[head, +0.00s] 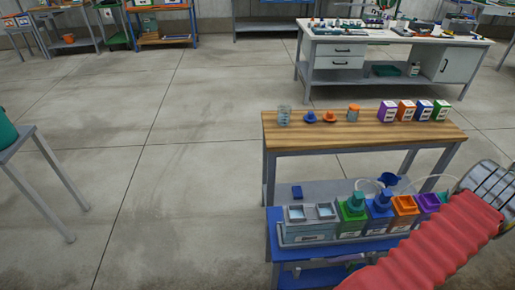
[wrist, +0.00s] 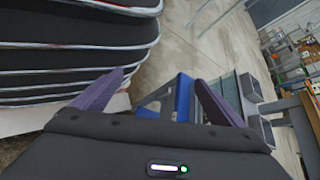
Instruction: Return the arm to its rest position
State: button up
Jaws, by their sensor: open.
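My gripper (wrist: 158,88) shows in the wrist view with its two purple fingers spread wide and nothing between them. Beyond the fingers are a blue frame and the floor, apart from them. In the head view a red ribbed sleeve, which looks like part of my arm, crosses the lower right corner; the fingers cannot be made out there. The blue skid (head: 285,278) stands beside the sleeve. It carries a grey twin-opening tank (head: 308,232) and green (head: 352,215), blue (head: 379,214), orange (head: 404,211) and purple (head: 427,204) containers. The sleeve hides part of the skid's right side.
A wooden-topped bench (head: 340,130) behind the skid holds a clear beaker (head: 284,116), small caps, an orange-lidded jar (head: 353,113) and several boxes. A dark, pale-rimmed layered shape (wrist: 70,60) fills the wrist view's left. Open floor (head: 180,150) lies left of the skid.

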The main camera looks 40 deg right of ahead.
jog(key=w+a+r+n+g+h, duration=0.4)
jog(key=w+r, duration=0.3)
jog(key=r, duration=0.5)
jog(key=w+a+r+n+g+h, duration=0.25)
jog(key=w+r+n+g, duration=0.3)
jog(key=r, duration=0.55)
jog(key=w+a+r+n+t, duration=0.2)
jog(key=a+r+n, duration=0.1)
jog(key=a+r, duration=0.3)
jog(key=w+a+r+n+t+h, duration=0.1)
jog(key=a+r+n, duration=0.3)
jog(key=a, duration=0.5)
jog(key=w+a+r+n+t, duration=0.3)
jog(key=a+r+n+t, duration=0.1)
jog(key=a+r, duration=0.4)
jog(key=shift+a+r+h, duration=0.15)
jog(key=shift+r+h, duration=0.2)
jog(key=shift+r, duration=0.05)
jog(key=shift+w, duration=0.1)
